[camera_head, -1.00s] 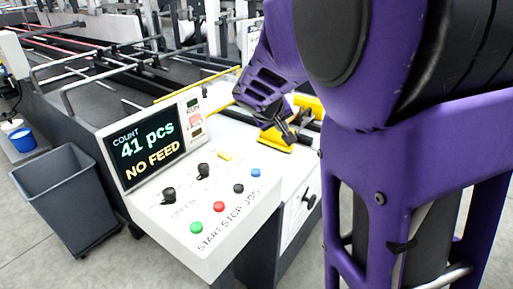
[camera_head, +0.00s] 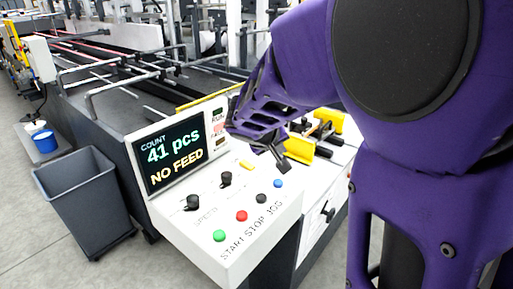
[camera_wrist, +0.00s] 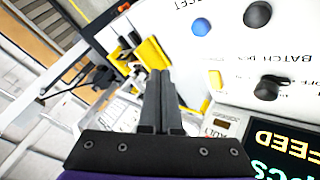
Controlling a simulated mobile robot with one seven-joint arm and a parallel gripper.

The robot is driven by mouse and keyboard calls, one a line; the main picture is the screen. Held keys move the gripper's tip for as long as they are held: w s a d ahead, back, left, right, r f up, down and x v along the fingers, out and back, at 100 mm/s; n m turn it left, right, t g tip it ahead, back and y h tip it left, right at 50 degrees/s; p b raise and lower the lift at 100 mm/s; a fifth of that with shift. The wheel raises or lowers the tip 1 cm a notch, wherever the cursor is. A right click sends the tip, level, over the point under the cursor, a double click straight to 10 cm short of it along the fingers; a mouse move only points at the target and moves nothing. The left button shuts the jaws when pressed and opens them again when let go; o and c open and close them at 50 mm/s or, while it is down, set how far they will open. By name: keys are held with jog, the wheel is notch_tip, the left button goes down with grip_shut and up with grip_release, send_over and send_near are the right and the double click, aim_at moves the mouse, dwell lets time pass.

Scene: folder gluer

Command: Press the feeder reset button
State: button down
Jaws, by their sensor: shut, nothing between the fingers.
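The control panel (camera_head: 235,250) has a row of green, red, black and blue buttons. The blue button (camera_head: 278,184) is at the right end of the row. In the wrist view the blue button (camera_wrist: 201,27) lies beside partly cut-off, upside-down lettering that seems to end in "SET". My gripper (camera_head: 284,164) is shut and empty, just behind the blue button in the head view. In the wrist view its fingertips (camera_wrist: 160,73) are apart from the button, which is up and to the right of them. No finger visibly touches the panel.
The display (camera_head: 172,152) reads "41 pcs" and "NO FEED". Black knobs (camera_head: 226,179) and a yellow switch (camera_head: 246,165) stand on the panel. Yellow-and-black parts (camera_head: 302,148) lie behind my gripper. A grey bin (camera_head: 85,200) stands on the floor at left.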

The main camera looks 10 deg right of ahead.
jog(key=b, duration=0.5)
send_over(278, 184)
notch_tip(278, 184, down, 6)
jog(key=shift+a+f, duration=0.1)
jog(key=shift+f, duration=0.15)
jog(key=shift+f+b, duration=0.4)
jog(key=shift+f, duration=0.05)
jog(key=shift+f, duration=0.15)
dwell(1.1)
jog(key=shift+f+b, duration=0.3)
jog(key=shift+b, duration=0.45)
jog(key=shift+f+b, duration=0.45)
jog(key=shift+b, duration=0.2)
dwell(0.3)
jog(key=shift+r, duration=0.1)
dwell(0.3)
jog(key=shift+r+p, duration=0.45)
jog(key=shift+r, duration=0.35)
jog(key=shift+r+p, duration=1.5)
jog(key=shift+r, duration=1)
